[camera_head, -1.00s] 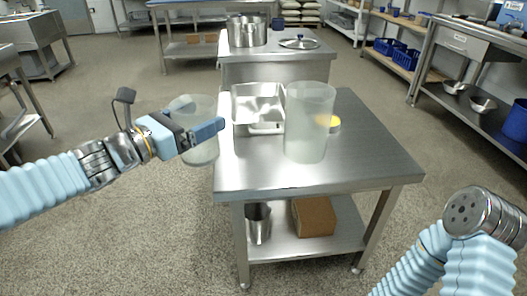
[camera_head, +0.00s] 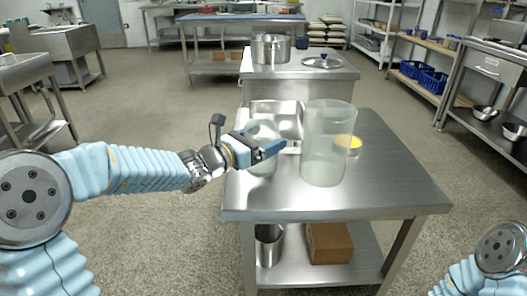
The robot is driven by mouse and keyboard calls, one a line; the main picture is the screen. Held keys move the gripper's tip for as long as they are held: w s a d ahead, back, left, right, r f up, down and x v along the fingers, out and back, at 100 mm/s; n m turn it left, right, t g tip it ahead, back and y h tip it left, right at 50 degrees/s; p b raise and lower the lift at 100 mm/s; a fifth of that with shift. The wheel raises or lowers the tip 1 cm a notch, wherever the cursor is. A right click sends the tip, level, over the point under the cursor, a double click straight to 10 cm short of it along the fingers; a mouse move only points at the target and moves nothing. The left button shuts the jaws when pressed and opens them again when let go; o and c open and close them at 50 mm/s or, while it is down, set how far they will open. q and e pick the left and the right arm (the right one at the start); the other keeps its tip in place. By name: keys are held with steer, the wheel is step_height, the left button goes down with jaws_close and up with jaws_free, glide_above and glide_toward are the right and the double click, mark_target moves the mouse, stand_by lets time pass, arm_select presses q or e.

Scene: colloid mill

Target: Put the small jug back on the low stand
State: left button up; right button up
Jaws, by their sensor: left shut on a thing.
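My left gripper (camera_head: 268,152) is shut on the small jug (camera_head: 262,133), a translucent, frosted vessel held about upright. The fingers cover part of its near side. The jug is over the left edge area of a low steel stand (camera_head: 390,180), in front of a steel pan. I cannot tell whether its base touches the top. A larger translucent container (camera_head: 327,145) stands on the stand to the right of the jug. My right gripper is out of view; only part of my right arm shows at the bottom right.
The steel pan (camera_head: 290,112) and a yellow-topped round item (camera_head: 348,142) sit on the stand. The lower shelf holds a metal pot (camera_head: 268,246) and a brown box (camera_head: 329,243). Behind is another steel table with a large pot (camera_head: 271,48) and a lid (camera_head: 322,62). The stand's front right is clear.

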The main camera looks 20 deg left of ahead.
arm_select(q)
steer(key=shift+w+f, duration=0.1)
steer(key=shift+f, duration=1.55)
steer(key=shift+b, duration=0.3)
steer(key=shift+f, duration=0.25)
steer(key=o, duration=0.9)
steer(key=shift+r, duration=0.1)
steer(key=shift+r, duration=0.2)
steer(key=v, duration=1.2)
steer(key=shift+f, duration=0.15)
